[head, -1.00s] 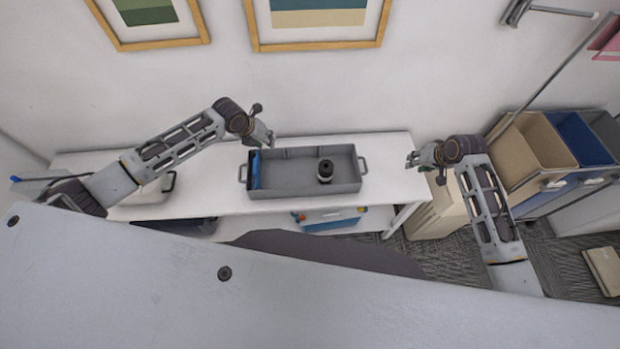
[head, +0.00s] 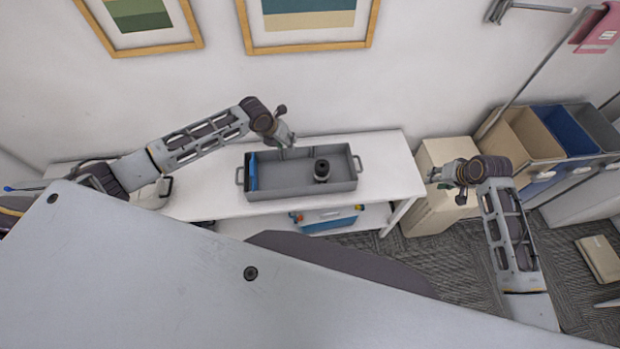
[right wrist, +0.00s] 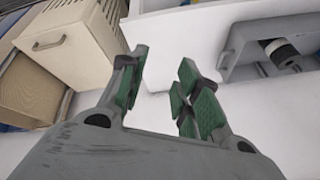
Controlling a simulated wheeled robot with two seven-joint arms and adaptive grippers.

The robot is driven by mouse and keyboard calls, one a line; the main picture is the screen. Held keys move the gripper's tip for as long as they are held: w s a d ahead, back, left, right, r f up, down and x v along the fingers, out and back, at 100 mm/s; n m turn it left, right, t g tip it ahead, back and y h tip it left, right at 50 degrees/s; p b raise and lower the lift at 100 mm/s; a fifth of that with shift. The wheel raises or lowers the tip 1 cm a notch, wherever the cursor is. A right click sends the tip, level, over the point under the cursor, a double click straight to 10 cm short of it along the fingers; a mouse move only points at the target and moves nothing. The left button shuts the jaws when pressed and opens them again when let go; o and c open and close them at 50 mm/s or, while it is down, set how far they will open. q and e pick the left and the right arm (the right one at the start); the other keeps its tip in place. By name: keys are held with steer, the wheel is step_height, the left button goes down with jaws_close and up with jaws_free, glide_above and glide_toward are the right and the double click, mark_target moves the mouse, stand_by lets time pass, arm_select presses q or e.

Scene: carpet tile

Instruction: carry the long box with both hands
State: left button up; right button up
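The long box (head: 300,191) is a grey open tray with a handle at each short end. It rests on the white table (head: 390,165), and its right part shows at the upper right of the right wrist view (right wrist: 236,50). A blue flat item (head: 252,172) stands inside at its left end, and a black cylinder with a pale band (head: 322,170) stands right of its middle. My left gripper (head: 286,146) is over the box's back edge, too small to tell if open. My right gripper (head: 436,174) is open and empty, well right of the box, its green-padded fingers apart (right wrist: 160,88).
A beige cabinet (head: 440,150) stands right of the table, below my right gripper. Beige, blue and grey bins (head: 570,135) stand farther right. A blue-and-white container (head: 328,220) sits under the table. The tabletop right of the box is clear.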

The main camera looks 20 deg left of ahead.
steer(key=shift+s+d, duration=0.15)
steer(key=shift+d, duration=0.05)
steer(key=shift+r, duration=0.15)
stand_by(0.3)
steer(key=v, duration=1.1)
steer(key=shift+s+r, duration=0.15)
steer(key=shift+r, duration=0.15)
stand_by(0.5)
